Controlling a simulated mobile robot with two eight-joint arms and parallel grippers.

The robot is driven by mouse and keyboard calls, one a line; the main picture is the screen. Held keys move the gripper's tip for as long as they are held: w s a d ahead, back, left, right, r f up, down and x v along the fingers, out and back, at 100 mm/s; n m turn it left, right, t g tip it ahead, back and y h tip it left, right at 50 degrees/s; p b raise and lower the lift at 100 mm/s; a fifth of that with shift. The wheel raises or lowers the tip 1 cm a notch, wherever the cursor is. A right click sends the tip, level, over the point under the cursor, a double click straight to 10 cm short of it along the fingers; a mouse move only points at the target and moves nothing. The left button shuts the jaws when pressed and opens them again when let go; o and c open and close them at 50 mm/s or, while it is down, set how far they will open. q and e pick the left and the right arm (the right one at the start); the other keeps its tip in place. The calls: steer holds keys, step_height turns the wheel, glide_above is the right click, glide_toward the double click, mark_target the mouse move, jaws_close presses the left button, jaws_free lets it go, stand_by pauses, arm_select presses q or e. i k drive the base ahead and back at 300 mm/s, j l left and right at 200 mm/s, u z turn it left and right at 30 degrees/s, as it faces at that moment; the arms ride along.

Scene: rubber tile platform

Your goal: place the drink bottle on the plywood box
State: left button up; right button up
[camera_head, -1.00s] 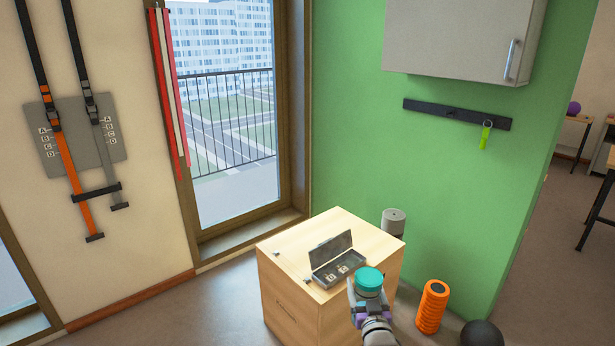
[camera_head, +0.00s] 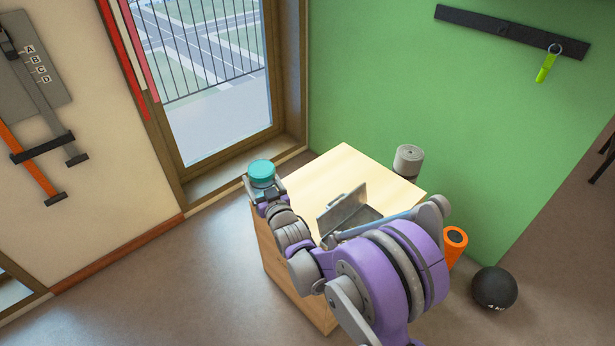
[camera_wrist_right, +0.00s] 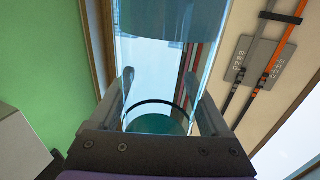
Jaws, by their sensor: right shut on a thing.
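The drink bottle shows as a teal lid (camera_head: 262,170) in the head view, and as a clear bluish body (camera_wrist_right: 160,60) in the right wrist view. My right gripper (camera_head: 264,187) is shut on it, with one finger on each side in the wrist view. The plywood box (camera_head: 335,170) stands at the middle of the head view. The held bottle appears at the left edge of the box top; its lower part is hidden by my gripper, so I cannot tell if it touches. My left gripper is not in view.
An open grey case (camera_head: 345,208) is on the box top, partly behind my right arm. The far part of the top is bare. A grey roll (camera_head: 408,160) stands behind the box. An orange roller (camera_head: 455,240) and a black ball (camera_head: 494,288) are to the right.

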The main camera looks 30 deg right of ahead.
mark_target(347, 168)
steer(key=i+u, duration=0.25)
steer(key=i, duration=0.4)
steer(key=i+u, duration=0.3)
steer(key=i, duration=0.4)
steer(key=i+z, duration=0.35)
steer(key=i, duration=0.25)
steer(key=i+j+z, duration=0.35)
steer(key=i, duration=0.2)
steer(key=i+z, duration=0.2)
steer(key=z, duration=0.25)
steer(key=i+z, duration=0.25)
steer(key=z, duration=0.2)
steer(key=i+j+z, duration=0.15)
steer(key=z, duration=0.3)
steer(key=i+j+z, duration=0.15)
steer(key=z, duration=0.2)
steer(key=i+j+z, duration=0.25)
steer(key=z, duration=0.15)
steer(key=i+j+z, duration=0.35)
